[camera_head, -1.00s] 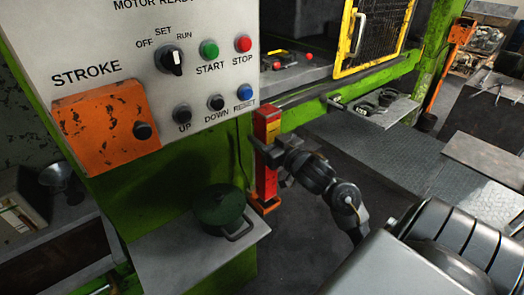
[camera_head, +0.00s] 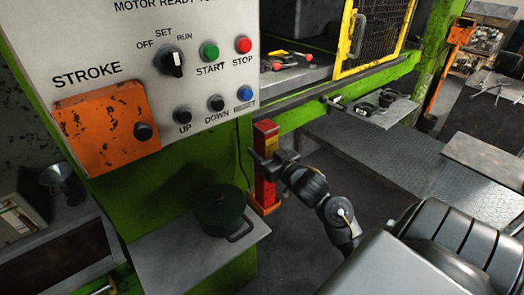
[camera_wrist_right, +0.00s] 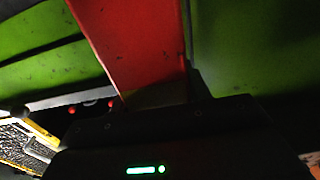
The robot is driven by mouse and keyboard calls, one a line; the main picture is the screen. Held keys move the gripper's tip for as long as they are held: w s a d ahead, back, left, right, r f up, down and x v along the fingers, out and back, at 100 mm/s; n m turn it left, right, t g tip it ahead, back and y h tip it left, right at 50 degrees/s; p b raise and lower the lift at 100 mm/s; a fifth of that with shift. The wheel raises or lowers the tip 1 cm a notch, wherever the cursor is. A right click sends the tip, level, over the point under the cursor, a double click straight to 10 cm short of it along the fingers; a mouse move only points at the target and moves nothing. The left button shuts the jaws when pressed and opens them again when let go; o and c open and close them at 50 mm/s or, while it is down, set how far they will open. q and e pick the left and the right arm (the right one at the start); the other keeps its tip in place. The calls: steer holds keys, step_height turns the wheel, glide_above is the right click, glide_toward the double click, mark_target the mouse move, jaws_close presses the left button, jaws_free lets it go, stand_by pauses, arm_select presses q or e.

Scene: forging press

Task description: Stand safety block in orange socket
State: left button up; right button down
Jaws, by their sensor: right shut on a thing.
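The safety block (camera_head: 265,140) is a tall red bar with a yellow label, upright beside the green press post in the head view. My right gripper (camera_head: 265,168) is shut on it at about mid-height. The block's red face (camera_wrist_right: 135,45) fills the upper middle of the right wrist view. The orange socket (camera_head: 266,209) is low against the post, and the block's lower end is at it. I cannot tell whether the block is fully seated. My left gripper is not in view.
The control panel (camera_head: 200,70) is above left. A yellow mesh guard (camera_head: 372,35) and a small side shelf (camera_head: 385,112) are to the right.

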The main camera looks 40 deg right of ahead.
steer(key=c, duration=0.7)
jaws_free()
steer(key=s+b, duration=0.1)
steer(key=s, duration=1.1)
steer(key=shift+a, duration=0.15)
